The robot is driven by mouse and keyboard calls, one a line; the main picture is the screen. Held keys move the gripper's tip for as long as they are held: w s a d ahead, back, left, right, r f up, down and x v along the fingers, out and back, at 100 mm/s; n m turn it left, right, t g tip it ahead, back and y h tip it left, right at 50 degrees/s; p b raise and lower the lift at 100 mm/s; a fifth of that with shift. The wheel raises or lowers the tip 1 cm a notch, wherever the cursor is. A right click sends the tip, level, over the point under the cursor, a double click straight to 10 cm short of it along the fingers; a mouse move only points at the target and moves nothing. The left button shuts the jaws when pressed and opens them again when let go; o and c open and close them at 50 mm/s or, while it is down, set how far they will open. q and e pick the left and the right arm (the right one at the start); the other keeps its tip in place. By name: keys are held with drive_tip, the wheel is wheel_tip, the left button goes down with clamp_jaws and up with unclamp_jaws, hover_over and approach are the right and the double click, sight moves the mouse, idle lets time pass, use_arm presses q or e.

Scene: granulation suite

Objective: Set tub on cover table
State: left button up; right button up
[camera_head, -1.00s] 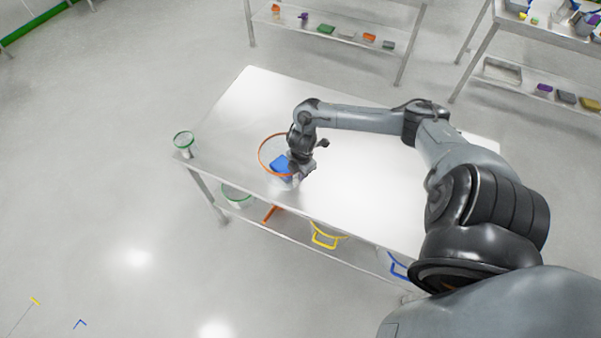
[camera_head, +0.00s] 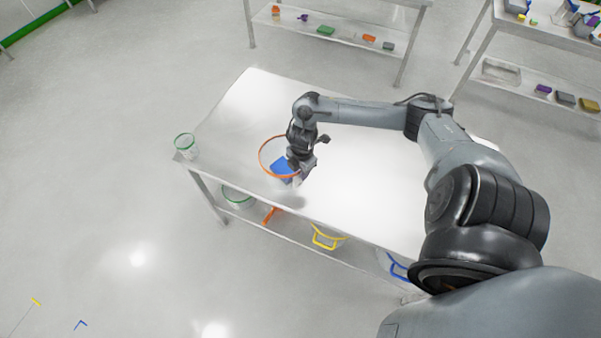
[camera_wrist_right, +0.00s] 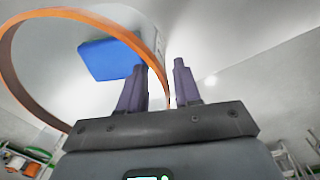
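A clear tub with an orange rim (camera_head: 262,160) stands on the white table (camera_head: 245,100), near its front left part. A blue block (camera_head: 281,169) shows inside the tub. My right gripper (camera_head: 296,178) is at the tub's right side. In the right wrist view my right gripper (camera_wrist_right: 166,80) has its two purple fingers apart, and the orange rim (camera_wrist_right: 45,113) runs into the gap between them. A clear space shows between the rim and the right finger; whether the left finger touches the wall I cannot tell. My left gripper is not in view.
A small clear container with a green rim (camera_head: 185,140) stands at the table's left corner. The shelf below holds a green-rimmed tub (camera_head: 237,197) and yellow-handled (camera_head: 326,240) and blue-handled items. Racks stand behind. The table's back left is clear.

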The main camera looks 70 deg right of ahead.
wheel_tip(320, 180, up, 8)
drive_tip(key=p, duration=0.2)
drive_tip(key=w+a+f+t+y, duration=0.1)
drive_tip(key=w+a+f+t, duration=0.15)
drive_tip(key=a, duration=0.85)
drive_tip(key=w+a+f+t+y, duration=0.1)
drive_tip(key=a+f+t, duration=0.15)
drive_tip(key=a, duration=0.85)
drive_tip(key=s+a+r+m+t, duration=0.1)
drive_tip(key=s+a+r+m, duration=0.1)
drive_tip(key=a+r+m, duration=0.3)
drive_tip(key=s+r+m+g+h, duration=0.1)
drive_tip(key=s+m+g, duration=0.2)
drive_tip(key=s+m, duration=0.3)
drive_tip(key=s, duration=0.4)
drive_tip(key=shift+s+a+r+h, duration=0.2)
drive_tip(key=shift+a+r+h, duration=0.1)
drive_tip(key=shift+r, duration=0.05)
